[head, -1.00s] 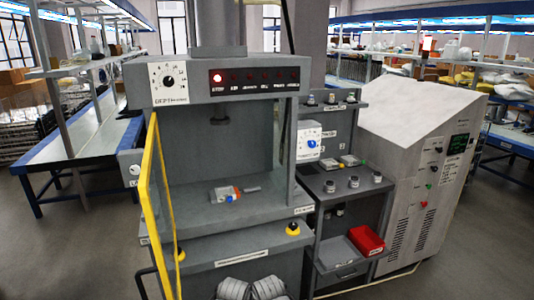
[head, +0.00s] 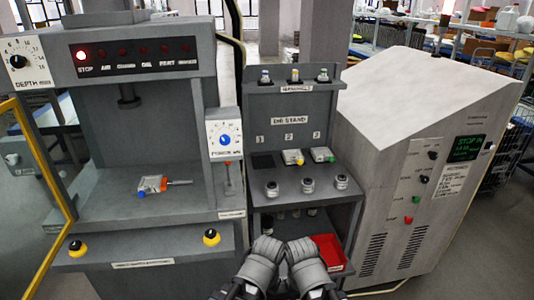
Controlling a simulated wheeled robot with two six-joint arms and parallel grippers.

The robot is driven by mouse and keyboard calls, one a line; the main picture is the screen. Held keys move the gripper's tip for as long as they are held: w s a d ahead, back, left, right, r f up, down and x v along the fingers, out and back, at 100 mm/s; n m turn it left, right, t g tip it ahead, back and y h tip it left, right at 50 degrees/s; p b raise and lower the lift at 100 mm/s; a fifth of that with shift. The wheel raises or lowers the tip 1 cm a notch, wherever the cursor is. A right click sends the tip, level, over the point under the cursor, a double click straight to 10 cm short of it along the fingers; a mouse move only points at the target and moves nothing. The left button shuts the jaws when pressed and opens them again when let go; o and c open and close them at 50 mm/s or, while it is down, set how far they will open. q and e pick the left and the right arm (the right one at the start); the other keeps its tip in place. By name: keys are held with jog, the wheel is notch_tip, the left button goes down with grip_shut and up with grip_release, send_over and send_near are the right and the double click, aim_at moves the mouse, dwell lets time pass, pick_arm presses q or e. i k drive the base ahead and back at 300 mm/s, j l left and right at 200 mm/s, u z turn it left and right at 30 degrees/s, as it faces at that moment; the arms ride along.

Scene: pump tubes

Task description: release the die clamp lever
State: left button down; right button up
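A small pale block with an orange-red part (head: 160,184) sits on the grey press bed (head: 110,213). A thin dark bar, which looks like the die clamp lever (head: 180,183), sticks out from it to the right, lying about level. My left gripper (head: 266,243) and my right gripper (head: 301,244) are side by side at the bottom middle, in front of the die stand. They are well right of the lever and apart from it. Their fingertips cannot be made out.
A yellow guard frame (head: 40,165) stands open at the left of the press. Two yellow-ringed buttons (head: 211,237) are on its front. The die stand (head: 290,97) holds several dies and a red bin (head: 328,251). A grey cabinet (head: 420,160) stands at right.

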aim_at(228, 164)
jog(key=i+l, duration=0.2)
jog(key=l, duration=0.2)
jog(key=i+l, duration=0.25)
jog(key=l, duration=0.15)
jog(key=i+l, duration=0.2)
jog(key=l, duration=0.15)
jog(key=i+l, duration=0.2)
jog(key=l, duration=0.2)
